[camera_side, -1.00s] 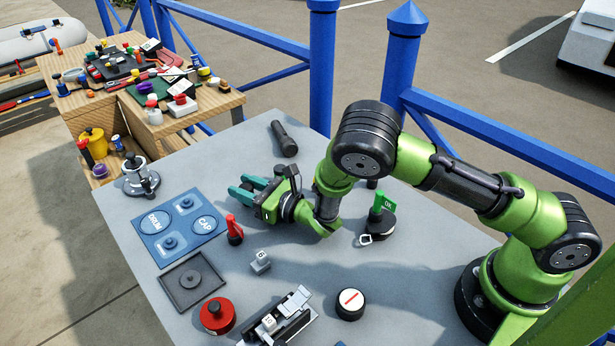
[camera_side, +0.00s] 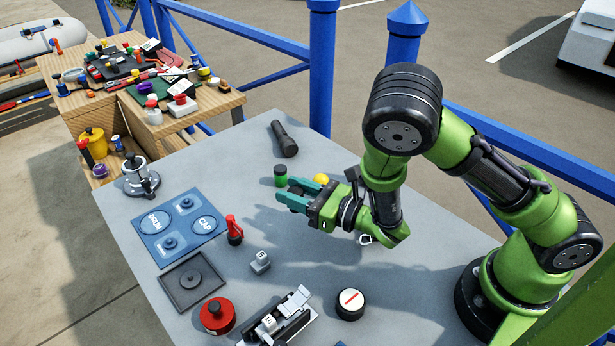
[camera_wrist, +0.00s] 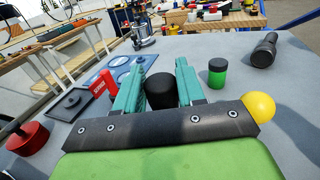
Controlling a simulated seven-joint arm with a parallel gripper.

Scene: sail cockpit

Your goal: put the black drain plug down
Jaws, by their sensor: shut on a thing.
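The black drain plug (camera_wrist: 160,91) is between the two teal fingers of my gripper (camera_wrist: 160,72) in the wrist view. My gripper is shut on it, with a finger at each side. In the side view my gripper (camera_side: 287,190) is over the right part of the grey table (camera_side: 215,175), apart from the things around it. The plug is mostly hidden by the fingers there.
A green jar (camera_side: 281,174) and a yellow ball (camera_side: 320,179) are close to my gripper. A black flashlight (camera_side: 284,139) lies behind.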

